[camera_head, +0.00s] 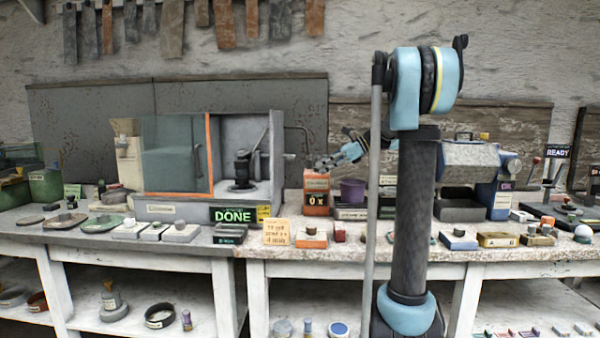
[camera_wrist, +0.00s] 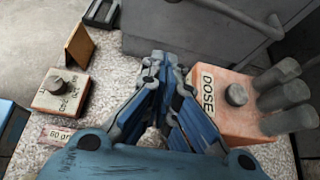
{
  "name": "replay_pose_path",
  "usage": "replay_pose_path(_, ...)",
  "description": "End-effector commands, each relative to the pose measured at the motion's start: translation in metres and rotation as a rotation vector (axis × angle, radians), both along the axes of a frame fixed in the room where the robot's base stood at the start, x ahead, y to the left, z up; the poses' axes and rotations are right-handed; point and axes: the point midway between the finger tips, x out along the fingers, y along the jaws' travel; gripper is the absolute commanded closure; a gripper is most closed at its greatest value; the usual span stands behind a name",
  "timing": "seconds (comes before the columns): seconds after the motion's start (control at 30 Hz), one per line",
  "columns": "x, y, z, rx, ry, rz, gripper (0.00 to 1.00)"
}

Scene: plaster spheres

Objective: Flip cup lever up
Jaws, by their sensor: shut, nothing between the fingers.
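My gripper (camera_head: 335,157) is shut and empty, held in the air above the bench, beside the orange box (camera_head: 316,198). In the wrist view its fingers (camera_wrist: 160,62) meet. That view shows the orange box (camera_wrist: 215,118) close on the right of the fingers, with a "DOSE" label, a grey round knob and several grey cylinders. A purple cup-like pot (camera_head: 353,190) stands on a dark stand right of the orange box in the head view. I cannot make out a part that is plainly the cup lever.
A cabinet (camera_head: 160,212) with a glass door and a green "DONE" sign (camera_head: 233,214) stands to the left. Grey machinery and a rail (camera_wrist: 240,18) stand ahead. Bare speckled bench lies between.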

Motion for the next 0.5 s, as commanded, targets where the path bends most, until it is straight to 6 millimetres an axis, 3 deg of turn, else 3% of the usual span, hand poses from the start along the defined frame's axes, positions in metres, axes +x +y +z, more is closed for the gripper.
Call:
replay_pose_path(0.27,0.000,0.007,-0.004,-0.001,-0.001,0.000,1.00)
replay_pose_path(0.5,0.001,0.038,-0.022,-0.001,-0.002,0.005,1.00)
